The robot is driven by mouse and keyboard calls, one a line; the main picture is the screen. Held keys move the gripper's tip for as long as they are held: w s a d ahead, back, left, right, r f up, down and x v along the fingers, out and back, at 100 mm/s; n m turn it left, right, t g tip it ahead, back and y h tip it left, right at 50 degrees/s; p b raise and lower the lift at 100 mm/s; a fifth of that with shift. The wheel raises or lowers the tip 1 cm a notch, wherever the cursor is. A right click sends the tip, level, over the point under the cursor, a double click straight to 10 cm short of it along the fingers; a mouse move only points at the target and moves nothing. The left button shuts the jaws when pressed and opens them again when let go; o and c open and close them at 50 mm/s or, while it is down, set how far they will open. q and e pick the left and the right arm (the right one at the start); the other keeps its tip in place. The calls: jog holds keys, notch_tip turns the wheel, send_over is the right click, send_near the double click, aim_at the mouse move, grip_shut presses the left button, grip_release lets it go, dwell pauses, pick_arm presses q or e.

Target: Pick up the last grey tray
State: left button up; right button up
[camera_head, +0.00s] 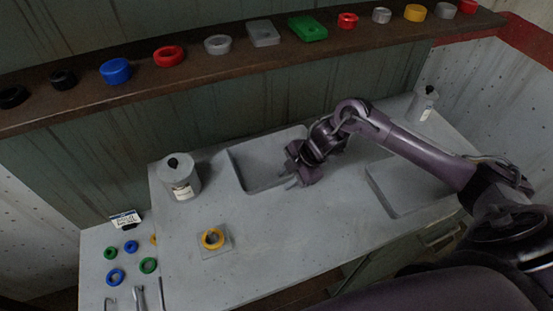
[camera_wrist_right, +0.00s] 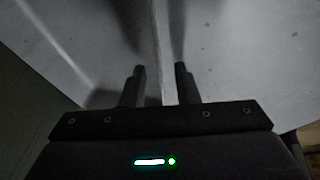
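A grey tray (camera_head: 258,160) with low walls sits on the grey workbench, at the back middle in the head view. My right gripper (camera_head: 298,181) is over its right-hand side and hides part of that edge. In the right wrist view, a thin grey wall (camera_wrist_right: 158,45) runs between the two fingers of my right gripper (camera_wrist_right: 160,72). The fingers are apart, with a gap showing on each side of the wall. A second flat, grey, tray-like shape (camera_head: 400,192) lies further right, partly hidden by my right arm. My left gripper is not in view.
A grey canister (camera_head: 181,180) stands left of the tray, and another canister (camera_head: 424,103) is at the back right. A yellow ring (camera_head: 212,238) sits on a small plate in front. A shelf (camera_head: 200,75) with coloured parts runs behind. The bench's front middle is clear.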

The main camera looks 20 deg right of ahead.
jog(key=shift+f, duration=0.15)
grip_shut()
dwell(0.4)
